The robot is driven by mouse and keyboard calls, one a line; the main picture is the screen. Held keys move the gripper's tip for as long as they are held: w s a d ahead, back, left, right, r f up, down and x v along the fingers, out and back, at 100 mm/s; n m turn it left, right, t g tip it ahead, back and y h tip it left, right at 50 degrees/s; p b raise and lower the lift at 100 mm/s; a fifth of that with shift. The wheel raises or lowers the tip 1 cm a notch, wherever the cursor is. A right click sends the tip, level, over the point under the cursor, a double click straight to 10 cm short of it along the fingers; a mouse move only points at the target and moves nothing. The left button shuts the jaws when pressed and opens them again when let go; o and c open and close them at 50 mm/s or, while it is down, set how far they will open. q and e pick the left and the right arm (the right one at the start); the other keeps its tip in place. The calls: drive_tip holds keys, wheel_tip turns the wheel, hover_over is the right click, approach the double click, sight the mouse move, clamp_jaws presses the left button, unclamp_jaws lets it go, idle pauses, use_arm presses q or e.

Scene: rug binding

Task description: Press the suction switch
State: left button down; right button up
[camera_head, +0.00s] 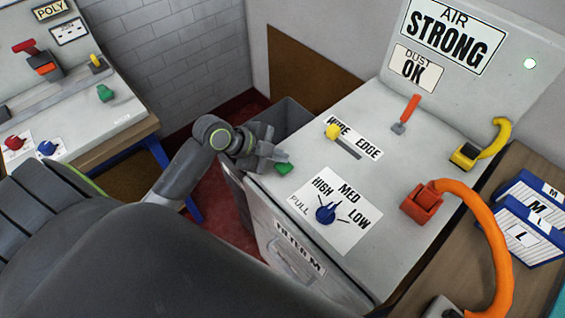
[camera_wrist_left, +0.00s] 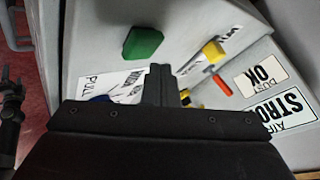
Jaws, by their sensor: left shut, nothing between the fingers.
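My right gripper is not in view.
The blue dial (camera_head: 326,214), yellow lever (camera_head: 334,132) and red-orange lever (camera_head: 411,107) stand up from the machine top. An orange hose (camera_head: 490,230) is at right. A grey bin (camera_head: 290,115) stands behind.

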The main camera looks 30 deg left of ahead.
sight(279, 166)
use_arm(q)
drive_tip(key=shift+f, duration=0.1)
idle(0.4)
drive_tip(key=shift+f+b, duration=0.4)
drive_tip(key=shift+f+b, duration=0.45)
drive_tip(key=shift+f, duration=0.05)
idle(0.6)
drive_tip(key=shift+r, duration=0.1)
drive_tip(key=shift+r+p, duration=0.8)
drive_tip(key=shift+r, duration=0.1)
wheel_tip(279, 166, up, 6)
drive_tip(key=p, duration=0.5)
idle(0.4)
